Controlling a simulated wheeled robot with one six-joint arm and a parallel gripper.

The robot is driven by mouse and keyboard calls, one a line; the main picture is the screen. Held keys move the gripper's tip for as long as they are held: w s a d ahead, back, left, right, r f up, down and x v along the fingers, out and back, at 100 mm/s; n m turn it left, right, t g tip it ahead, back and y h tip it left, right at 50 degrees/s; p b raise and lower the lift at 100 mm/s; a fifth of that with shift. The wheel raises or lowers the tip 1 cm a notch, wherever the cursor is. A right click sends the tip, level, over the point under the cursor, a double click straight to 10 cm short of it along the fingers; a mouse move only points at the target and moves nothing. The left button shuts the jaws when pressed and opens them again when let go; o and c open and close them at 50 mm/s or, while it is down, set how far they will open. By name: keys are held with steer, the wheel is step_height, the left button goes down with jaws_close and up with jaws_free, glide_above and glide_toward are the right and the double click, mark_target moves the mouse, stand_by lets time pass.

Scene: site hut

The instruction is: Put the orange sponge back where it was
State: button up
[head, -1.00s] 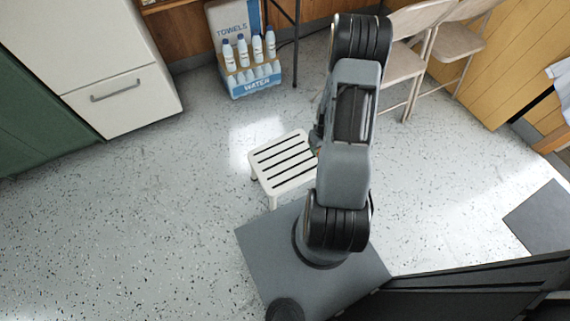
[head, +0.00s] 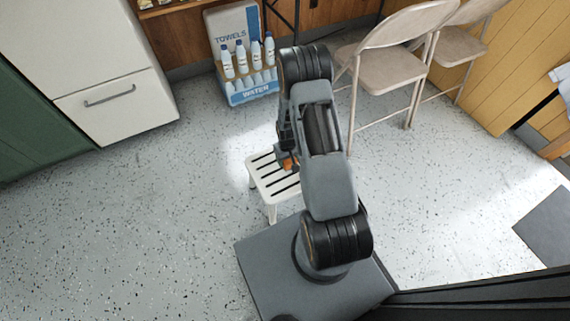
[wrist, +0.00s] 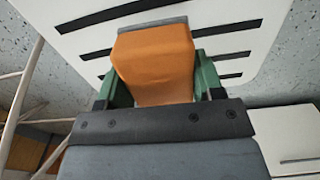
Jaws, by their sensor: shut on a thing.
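The orange sponge (wrist: 155,62) is between the green fingers of my gripper (wrist: 154,85) in the wrist view, and the gripper is shut on it. A grey strip shows along the sponge's far edge. A white slatted stool (wrist: 235,40) lies behind the sponge in that view. In the head view a small part of the sponge (head: 288,163) shows beside my arm, over the white stool (head: 266,177). My arm hides the stool's right part. I cannot tell whether the sponge touches the stool.
Beige folding chairs (head: 386,75) stand behind and right of my arm. A carton of water bottles (head: 250,88) stands at the back by a towels box (head: 229,22). A white drawer cabinet (head: 118,105) is at the left. The floor left of the stool is clear.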

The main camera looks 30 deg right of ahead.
steer(key=shift+w+a+f, duration=0.15)
steer(key=shift+a+f, duration=0.05)
steer(key=shift+f, duration=0.2)
steer(key=shift+w+a+f+b, duration=0.1)
steer(key=shift+f+b, duration=0.95)
steer(key=shift+f, duration=0.55)
steer(key=shift+f, duration=0.2)
steer(key=o, duration=1)
steer(key=shift+r, duration=0.1)
steer(key=shift+c, duration=0.2)
